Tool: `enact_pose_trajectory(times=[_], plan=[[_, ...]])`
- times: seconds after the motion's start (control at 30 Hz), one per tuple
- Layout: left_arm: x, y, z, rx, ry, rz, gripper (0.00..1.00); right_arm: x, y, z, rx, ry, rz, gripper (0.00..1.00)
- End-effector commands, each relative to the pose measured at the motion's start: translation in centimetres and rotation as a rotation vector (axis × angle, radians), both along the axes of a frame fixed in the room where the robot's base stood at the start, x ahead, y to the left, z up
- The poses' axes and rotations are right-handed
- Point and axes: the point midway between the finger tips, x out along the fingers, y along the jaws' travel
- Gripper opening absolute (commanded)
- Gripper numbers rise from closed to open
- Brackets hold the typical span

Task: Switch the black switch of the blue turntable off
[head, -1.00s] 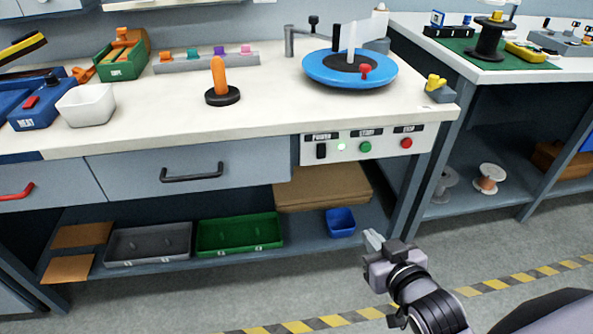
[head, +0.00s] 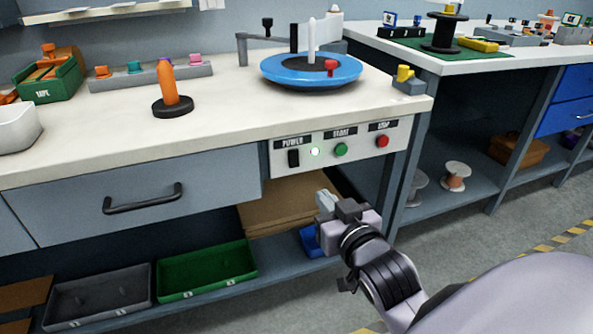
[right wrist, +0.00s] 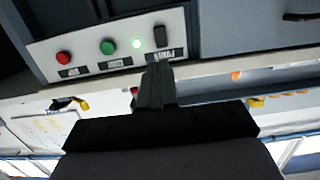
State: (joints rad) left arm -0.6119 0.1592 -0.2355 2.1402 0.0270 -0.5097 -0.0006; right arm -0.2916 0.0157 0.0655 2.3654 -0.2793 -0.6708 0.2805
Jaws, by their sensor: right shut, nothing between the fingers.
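The blue turntable (head: 310,70) stands on the white bench top, with a white upright post, a black post and a red knob on it. Below it, on the bench front, is a pale control panel (head: 325,167). The black switch (head: 293,158) sits at the panel's left under the label POWER, beside a lit pale-green lamp (head: 315,152). My right gripper (head: 322,197) is shut and empty, below the panel and apart from it. In the right wrist view the black switch (right wrist: 160,36) is just beyond the closed fingertips. My left gripper is not in view.
A green START button (head: 341,150) and a red STOP button (head: 382,141) are right of the lamp. A drawer with a black handle (head: 143,199) is to the left.

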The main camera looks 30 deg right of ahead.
Motion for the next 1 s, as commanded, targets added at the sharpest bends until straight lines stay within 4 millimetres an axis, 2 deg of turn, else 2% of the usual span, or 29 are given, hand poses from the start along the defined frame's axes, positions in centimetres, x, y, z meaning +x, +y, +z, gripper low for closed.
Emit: enact_pose_trajectory(times=[0.27,0.8,1.0], plan=[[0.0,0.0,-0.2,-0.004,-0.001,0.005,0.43,1.4,-0.3,-0.3,-0.001,-0.002,0.002,0.0],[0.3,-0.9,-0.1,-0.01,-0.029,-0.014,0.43,9.6,-2.3,-1.5,-0.001,-0.002,0.001,0.0],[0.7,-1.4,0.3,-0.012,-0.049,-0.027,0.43,12.1,-2.9,-1.9,-0.001,0.0,0.0,0.0]])
